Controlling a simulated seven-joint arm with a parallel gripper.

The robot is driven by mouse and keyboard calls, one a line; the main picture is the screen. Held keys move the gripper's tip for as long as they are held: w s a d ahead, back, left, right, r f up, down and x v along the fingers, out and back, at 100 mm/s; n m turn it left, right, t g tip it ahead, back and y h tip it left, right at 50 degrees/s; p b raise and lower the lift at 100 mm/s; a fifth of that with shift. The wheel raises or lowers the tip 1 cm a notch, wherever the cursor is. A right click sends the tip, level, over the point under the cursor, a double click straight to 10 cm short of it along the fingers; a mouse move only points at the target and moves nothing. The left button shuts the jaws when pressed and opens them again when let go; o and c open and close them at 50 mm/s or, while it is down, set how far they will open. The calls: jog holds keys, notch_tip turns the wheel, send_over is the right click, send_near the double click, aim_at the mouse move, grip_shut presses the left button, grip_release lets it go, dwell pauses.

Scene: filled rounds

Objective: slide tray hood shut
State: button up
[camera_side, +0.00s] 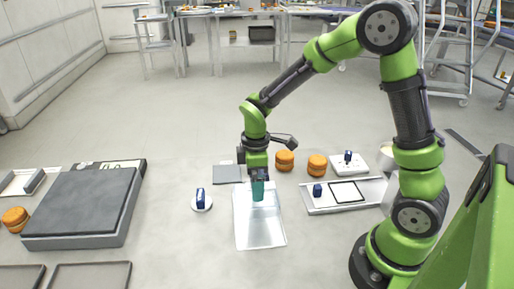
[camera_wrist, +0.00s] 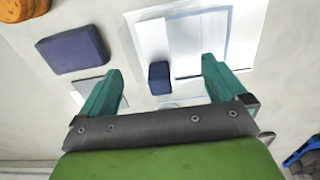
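A pale tray (camera_side: 260,232) with a clear, glassy look lies on the floor in the middle of the side view. My gripper (camera_side: 258,196) points down over its far end; I cannot tell whether the fingers touch it. In the wrist view, my gripper's teal fingers (camera_wrist: 160,65) are spread wide with nothing seen held between them. Beyond them show a small dark blue block (camera_wrist: 158,78) and a pale framed panel (camera_wrist: 202,42). Which part is the hood, and how far it stands open, I cannot tell.
Right of the pale tray, a shallow tray (camera_side: 372,204) bears a blue block (camera_side: 318,190) and a black-framed square (camera_side: 347,192). Orange rounds (camera_side: 285,161) stand behind. A blue piece (camera_side: 200,198) on a white disc stands left. A large grey box (camera_side: 80,207) lies farther left.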

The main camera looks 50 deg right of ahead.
jog(key=shift+s+a+f, duration=0.15)
jog(key=shift+a+f, duration=0.1)
jog(key=shift+f, duration=0.15)
jog(key=shift+d+r, duration=0.15)
jog(key=shift+r, duration=1.65)
jog(key=shift+d+r, duration=0.1)
jog(key=shift+r, duration=1.7)
jog(key=shift+f+m, duration=0.1)
jog(key=shift+m, duration=0.5)
jog(key=shift+s+a+f+m, duration=0.15)
jog(key=shift+s+m, duration=0.1)
jog(key=shift+m, duration=0.35)
jog(key=s+a+r+m+t+y, duration=0.2)
jog(key=s+r+m+t, duration=0.5)
jog(key=s+r+m, duration=0.3)
notch_tip(320, 180, up, 2)
jog(key=shift+s+r+m, duration=0.15)
jog(key=shift+s+m, duration=0.15)
jog(key=shift+s, duration=0.85)
jog(key=shift+a, duration=0.1)
jog(key=shift+c, duration=0.3)
